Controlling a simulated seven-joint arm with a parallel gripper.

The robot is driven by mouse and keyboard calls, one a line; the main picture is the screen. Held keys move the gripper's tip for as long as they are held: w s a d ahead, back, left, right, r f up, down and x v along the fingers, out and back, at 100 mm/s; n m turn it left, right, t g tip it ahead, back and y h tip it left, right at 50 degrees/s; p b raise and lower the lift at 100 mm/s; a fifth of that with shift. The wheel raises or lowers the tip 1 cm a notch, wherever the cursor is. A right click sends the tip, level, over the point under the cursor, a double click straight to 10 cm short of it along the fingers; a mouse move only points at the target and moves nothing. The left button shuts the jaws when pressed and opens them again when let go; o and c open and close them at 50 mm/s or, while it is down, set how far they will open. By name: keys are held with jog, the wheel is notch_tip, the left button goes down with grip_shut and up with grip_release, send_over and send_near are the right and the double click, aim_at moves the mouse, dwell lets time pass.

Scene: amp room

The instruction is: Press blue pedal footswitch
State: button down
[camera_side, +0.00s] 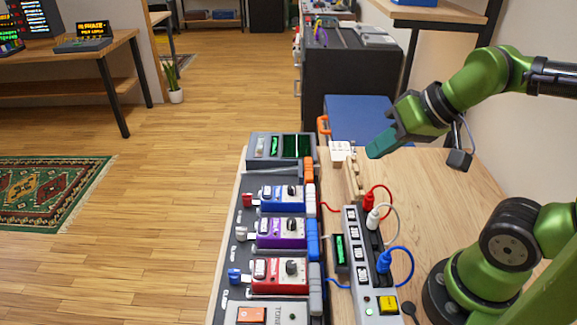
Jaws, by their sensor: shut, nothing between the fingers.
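The blue pedal (283,207) sits on the dark pedalboard (229,240), above the purple pedal (281,241) in the picture. It has a dark round knob and a small labelled block on top; its footswitch is too small to make out clearly. My gripper (381,144) is up and to the right of the blue pedal, over the wooden table side, apart from it. Its teal fingers are shut and empty, pointing down and left.
A red pedal (283,274) stands nearer on the board. A grey power strip (355,245) with red, white and blue plugged cables lies right of the pedals. A dark rack unit (282,147) is at the board's far end. A blue case (358,115) stands behind.

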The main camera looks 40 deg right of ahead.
dwell(0.8)
jog(key=w+d+f+n+h, duration=0.45)
jog(key=w+d, duration=0.25)
jog(key=w, duration=0.3)
jog(key=n+t+y, duration=0.1)
jog(key=n+y, duration=0.6)
jog(key=n, duration=0.7)
send_over(271, 192)
notch_tip(271, 192, down, 3)
jog(key=shift+r, duration=0.15)
jog(key=shift+f, duration=4.4)
